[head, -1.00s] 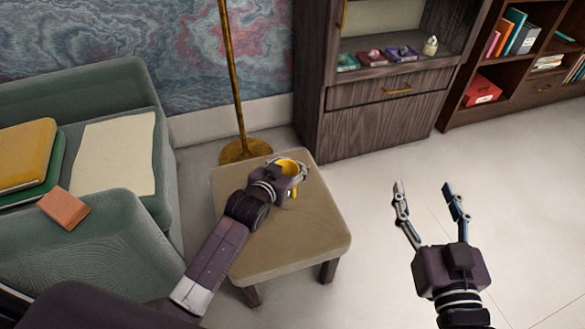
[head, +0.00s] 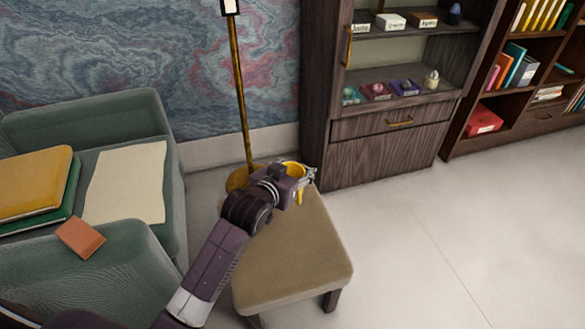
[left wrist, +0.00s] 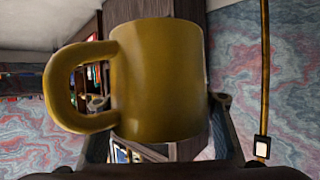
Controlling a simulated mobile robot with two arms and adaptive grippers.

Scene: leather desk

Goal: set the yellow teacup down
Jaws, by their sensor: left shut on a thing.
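The yellow teacup (head: 294,168) is held in my left gripper (head: 309,178), at the far end of the stool in the head view. My left gripper is shut on the cup. In the head view the cup's opening faces up, and part of its body is hidden by the gripper. In the left wrist view the teacup (left wrist: 157,80) fills the middle, with its handle to the left and my gripper fingers (left wrist: 160,125) partly hidden around it. The cup appears to be above the stool top, but I cannot tell how high. My right gripper is out of view.
The tan padded stool (head: 298,255) has a bare top. A brass floor lamp (head: 240,95) stands close behind my left gripper. A green armchair (head: 120,255) is at the left, with a wooden cabinet (head: 385,155) behind. Open floor (head: 440,240) lies to the right.

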